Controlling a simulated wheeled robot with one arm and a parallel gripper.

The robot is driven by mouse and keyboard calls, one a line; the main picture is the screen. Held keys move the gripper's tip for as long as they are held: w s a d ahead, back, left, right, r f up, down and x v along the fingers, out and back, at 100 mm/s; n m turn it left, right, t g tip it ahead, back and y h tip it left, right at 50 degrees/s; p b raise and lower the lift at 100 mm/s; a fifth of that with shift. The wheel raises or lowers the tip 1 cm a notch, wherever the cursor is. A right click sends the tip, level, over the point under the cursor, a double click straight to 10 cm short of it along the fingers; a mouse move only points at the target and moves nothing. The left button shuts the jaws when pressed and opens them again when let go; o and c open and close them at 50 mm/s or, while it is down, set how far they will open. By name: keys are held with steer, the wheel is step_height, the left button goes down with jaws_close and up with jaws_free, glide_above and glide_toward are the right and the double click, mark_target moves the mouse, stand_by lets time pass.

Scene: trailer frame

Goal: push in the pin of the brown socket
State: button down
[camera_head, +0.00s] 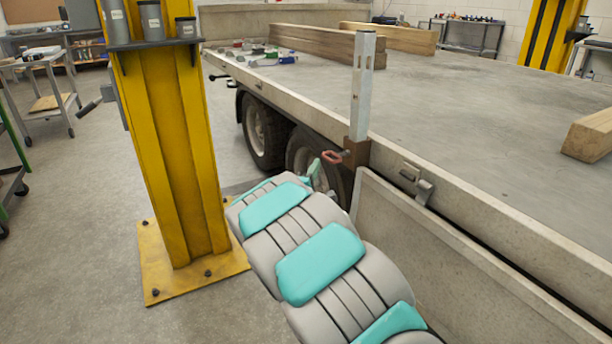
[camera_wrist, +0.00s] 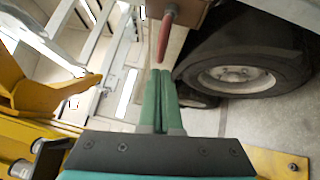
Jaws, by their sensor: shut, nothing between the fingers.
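The brown socket (camera_head: 356,152) is fixed to the side of the trailer bed, with an upright grey metal post (camera_head: 363,90) standing in it. Its pin has a red handle (camera_head: 332,156) and sticks out to the left of the socket. In the wrist view the red pin handle (camera_wrist: 164,38) hangs at top centre, beside the brown socket (camera_wrist: 190,11). My gripper (camera_wrist: 160,74) is shut and empty, its green fingertips pointing at the handle's end. A small gap seems to show between them. In the head view my gripper (camera_head: 315,169) is small and partly hidden behind my arm.
A yellow column (camera_head: 175,150) with a bolted base plate stands left of my arm. The trailer bed (camera_head: 480,110) edge and a lowered side panel (camera_head: 455,255) lie to the right. A wheel (camera_wrist: 240,77) is close to the gripper. Wooden beams (camera_head: 310,45) lie on the bed.

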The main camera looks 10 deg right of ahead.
mark_target(330, 159)
steer(key=shift+w+d+r, duration=0.15)
steer(key=shift+w+d, duration=0.05)
steer(key=shift+d, duration=0.45)
steer(key=d+p, duration=0.1)
steer(key=w+d, duration=0.1)
steer(key=d, duration=0.1)
steer(key=shift+w+d+r+p, duration=0.1)
steer(key=shift+d+r+p, duration=0.1)
steer(key=shift+p, duration=0.2)
steer(key=shift+f, duration=0.1)
steer(key=shift+f, duration=0.1)
